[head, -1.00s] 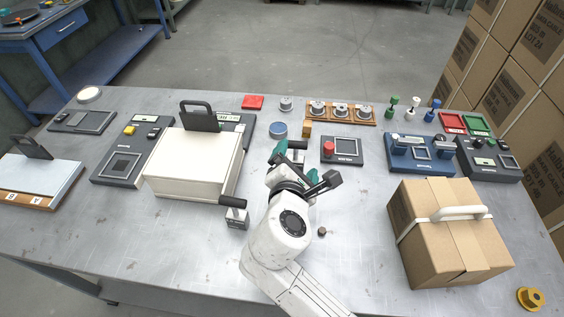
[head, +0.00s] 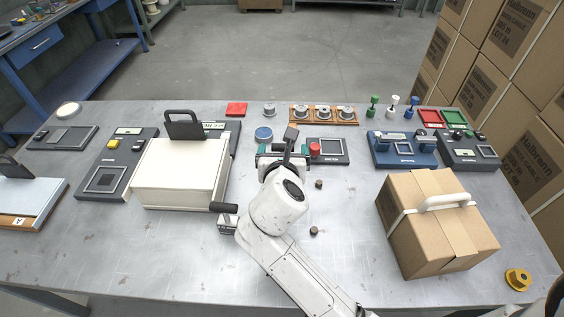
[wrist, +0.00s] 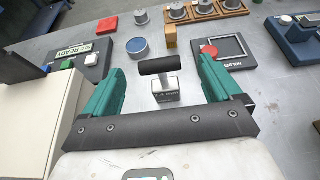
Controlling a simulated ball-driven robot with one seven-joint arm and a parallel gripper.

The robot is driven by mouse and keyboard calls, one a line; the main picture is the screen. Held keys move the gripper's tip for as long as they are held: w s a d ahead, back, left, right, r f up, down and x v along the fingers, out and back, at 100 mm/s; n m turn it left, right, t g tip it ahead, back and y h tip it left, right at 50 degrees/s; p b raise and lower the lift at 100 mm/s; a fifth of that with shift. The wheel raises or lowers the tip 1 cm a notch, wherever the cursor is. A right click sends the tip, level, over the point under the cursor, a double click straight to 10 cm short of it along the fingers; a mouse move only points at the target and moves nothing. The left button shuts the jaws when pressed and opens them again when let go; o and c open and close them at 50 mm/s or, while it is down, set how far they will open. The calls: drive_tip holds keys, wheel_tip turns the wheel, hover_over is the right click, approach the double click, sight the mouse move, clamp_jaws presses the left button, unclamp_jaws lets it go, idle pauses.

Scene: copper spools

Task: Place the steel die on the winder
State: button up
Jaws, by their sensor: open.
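A small steel block with a black T-handle and an mm label, which looks like the steel die (wrist: 167,95), stands on the table in the wrist view. It sits between the green fingers of my gripper (wrist: 160,72), which are apart and not visibly touching it. A similar labelled block (head: 228,225) stands by the white box's front right corner. I cannot tell which machine is the winder; a blue machine (head: 402,161) stands at the right.
A panel with a red button (head: 327,158) stands just right of my gripper. The blue tin (head: 264,134) and a wooden rack (head: 325,120) are behind. The white box (head: 175,175) is left; a strapped carton (head: 425,235) is right. Two small brown pieces (head: 318,184) lie nearby.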

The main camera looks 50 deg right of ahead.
sight(283, 146)
drive_tip(key=x, duration=0.5)
drive_tip(key=shift+w+f, duration=0.25)
drive_tip(key=shift+f, duration=0.1)
clamp_jaws()
idle(0.7)
drive_tip(key=shift+r, duration=0.1)
